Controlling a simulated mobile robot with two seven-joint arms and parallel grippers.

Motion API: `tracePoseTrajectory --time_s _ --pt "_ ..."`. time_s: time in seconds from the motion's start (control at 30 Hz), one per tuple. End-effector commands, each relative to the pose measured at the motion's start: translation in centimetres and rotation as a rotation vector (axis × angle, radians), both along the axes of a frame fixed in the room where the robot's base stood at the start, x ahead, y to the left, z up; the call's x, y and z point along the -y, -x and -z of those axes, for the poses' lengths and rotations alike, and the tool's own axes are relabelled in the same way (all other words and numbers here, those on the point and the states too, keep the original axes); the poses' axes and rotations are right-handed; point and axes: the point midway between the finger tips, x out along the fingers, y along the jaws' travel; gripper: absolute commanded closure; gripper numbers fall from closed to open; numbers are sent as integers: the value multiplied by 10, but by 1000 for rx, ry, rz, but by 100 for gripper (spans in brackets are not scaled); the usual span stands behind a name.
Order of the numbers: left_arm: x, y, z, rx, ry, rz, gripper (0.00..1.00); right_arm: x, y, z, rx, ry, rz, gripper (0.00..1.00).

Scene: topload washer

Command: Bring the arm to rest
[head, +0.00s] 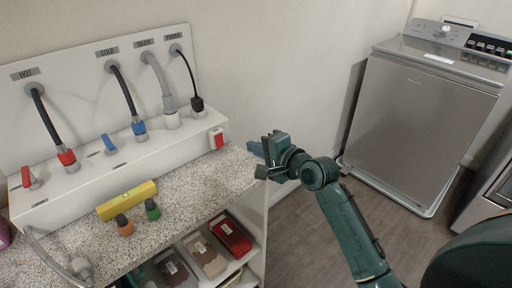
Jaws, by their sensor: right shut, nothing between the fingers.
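My right arm, dark green, comes in from the lower right of the head view. Its gripper (256,149) is shut and empty, pointing left just off the right end of the speckled counter (205,172). It looks apart from the counter and the white panel, though the exact gap is hard to judge. My left gripper is out of view.
A white panel (80,95) carries hoses, a cord and a red switch (216,138). Shelves below hold a red packet (231,236). A grey washer (420,120) stands right, with clear floor before it.

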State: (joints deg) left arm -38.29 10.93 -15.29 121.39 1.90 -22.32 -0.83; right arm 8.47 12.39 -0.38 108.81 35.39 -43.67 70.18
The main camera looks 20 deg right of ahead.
Motion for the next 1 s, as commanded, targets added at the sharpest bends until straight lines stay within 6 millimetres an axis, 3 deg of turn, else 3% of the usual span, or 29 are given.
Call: tracePoseTrajectory --time_s 0.4,0.53,0.67,0.8,1.0 --pt "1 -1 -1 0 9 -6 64 0 0 1 -1 4 -1 100" --pt "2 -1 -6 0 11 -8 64 -5 15 24 -3 112 -19 100" --pt "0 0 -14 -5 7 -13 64 -17 61 77 3 411 -90 100" --pt "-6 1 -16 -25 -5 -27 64 -36 133 130 40 812 -246 100" --pt "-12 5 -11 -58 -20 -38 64 -60 224 166 128 1236 -483 100"
